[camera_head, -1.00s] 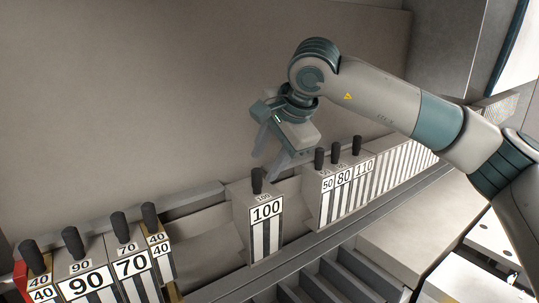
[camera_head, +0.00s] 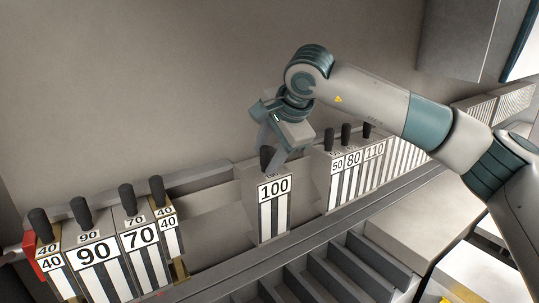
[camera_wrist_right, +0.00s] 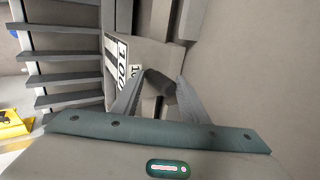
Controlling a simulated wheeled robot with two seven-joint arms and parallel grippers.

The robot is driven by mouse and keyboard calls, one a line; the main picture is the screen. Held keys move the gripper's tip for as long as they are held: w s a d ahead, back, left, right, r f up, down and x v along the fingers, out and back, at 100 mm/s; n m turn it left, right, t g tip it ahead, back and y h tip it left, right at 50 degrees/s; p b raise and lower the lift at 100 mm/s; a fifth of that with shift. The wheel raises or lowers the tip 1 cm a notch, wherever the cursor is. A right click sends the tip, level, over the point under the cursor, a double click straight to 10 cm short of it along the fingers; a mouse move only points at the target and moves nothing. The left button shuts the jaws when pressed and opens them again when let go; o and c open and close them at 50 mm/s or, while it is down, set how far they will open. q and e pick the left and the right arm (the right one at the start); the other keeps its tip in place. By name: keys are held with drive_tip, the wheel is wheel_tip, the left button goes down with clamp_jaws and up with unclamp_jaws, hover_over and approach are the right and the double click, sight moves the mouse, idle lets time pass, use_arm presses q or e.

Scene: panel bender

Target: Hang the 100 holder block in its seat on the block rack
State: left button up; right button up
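The 100 holder block (camera_head: 274,208) is a grey block with a white "100" label, dark stripes and a black handle on top. It stands upright in the rack row, with a gap on each side. Its label also shows sideways in the right wrist view (camera_wrist_right: 121,58). My right gripper (camera_head: 270,158) is over its top, with the fingers on either side of the black handle (camera_wrist_right: 160,84). The fingers look spread, and I see no firm contact. The block rack (camera_head: 212,262) is a long grey rail. My left gripper is not in view.
On the left stand blocks marked 40, 90 (camera_head: 95,254), 70 (camera_head: 140,238) and 40. On the right stand blocks marked 50, 80 (camera_head: 353,160) and 110, then a row of striped blocks. A plain wall lies behind; grey slotted steps (camera_head: 330,272) lie in front.

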drive_tip(key=shift+s+f, duration=0.1)
drive_tip(key=shift+f, duration=0.55)
drive_tip(key=shift+a, duration=0.1)
drive_tip(key=c, duration=0.6)
drive_tip(key=shift+r, duration=0.2)
drive_tip(key=shift+w+r, duration=0.3)
drive_tip(key=shift+r, duration=0.6)
drive_tip(key=shift+r+p, duration=0.3)
drive_tip(key=shift+c, duration=0.9)
drive_tip(key=shift+w+r, duration=0.1)
drive_tip(key=shift+r, duration=1)
